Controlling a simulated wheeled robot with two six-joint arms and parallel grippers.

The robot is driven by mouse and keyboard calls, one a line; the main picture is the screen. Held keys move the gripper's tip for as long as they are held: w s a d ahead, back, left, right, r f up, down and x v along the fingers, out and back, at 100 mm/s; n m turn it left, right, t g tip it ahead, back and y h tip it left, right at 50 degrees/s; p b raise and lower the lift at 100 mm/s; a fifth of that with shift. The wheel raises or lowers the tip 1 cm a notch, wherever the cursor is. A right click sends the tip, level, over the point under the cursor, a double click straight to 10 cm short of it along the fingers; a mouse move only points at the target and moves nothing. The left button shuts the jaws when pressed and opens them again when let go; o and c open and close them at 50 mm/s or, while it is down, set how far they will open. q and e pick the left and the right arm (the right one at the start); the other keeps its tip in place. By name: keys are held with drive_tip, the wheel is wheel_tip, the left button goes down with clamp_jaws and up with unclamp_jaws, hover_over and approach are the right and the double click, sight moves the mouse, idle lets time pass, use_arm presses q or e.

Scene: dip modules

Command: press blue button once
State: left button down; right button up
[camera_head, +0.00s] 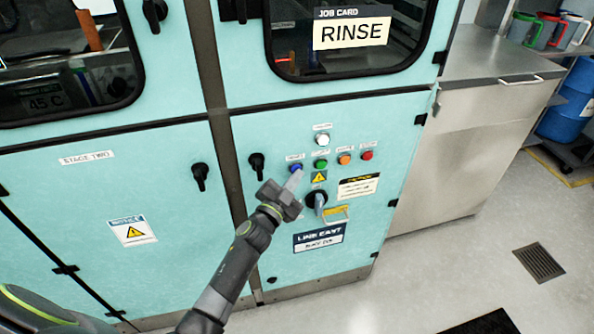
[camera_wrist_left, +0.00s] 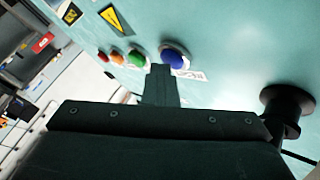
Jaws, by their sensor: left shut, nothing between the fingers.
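The blue button (camera_head: 296,167) is a round button at the left end of a row on the teal cabinet front. It also shows in the left wrist view (camera_wrist_left: 176,56), just beyond the fingertips. My left gripper (camera_head: 294,178) is shut and empty, its tip close below the blue button in the head view. In the left wrist view its shut fingers (camera_wrist_left: 160,84) overlap the lower left edge of the button. I cannot tell whether they touch it. My right gripper is not in view.
Green (camera_head: 321,163), orange (camera_head: 344,159) and red (camera_head: 367,155) buttons sit right of the blue one, with a white button (camera_head: 322,140) above. A black rotary switch (camera_head: 316,198) is below. A black door handle (camera_head: 257,165) sticks out on the left.

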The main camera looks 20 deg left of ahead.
use_arm(q)
drive_tip(key=shift+s, duration=0.1)
drive_tip(key=shift+s+d+p, duration=0.35)
drive_tip(key=shift+s+d, duration=0.1)
drive_tip(key=shift+s, duration=0.15)
drive_tip(key=s+d+p, duration=0.1)
drive_tip(key=s, duration=0.1)
drive_tip(key=s+d+p, duration=0.1)
drive_tip(key=s, duration=0.1)
drive_tip(key=shift+d, duration=0.4)
drive_tip(key=shift+f, duration=0.15)
idle(0.6)
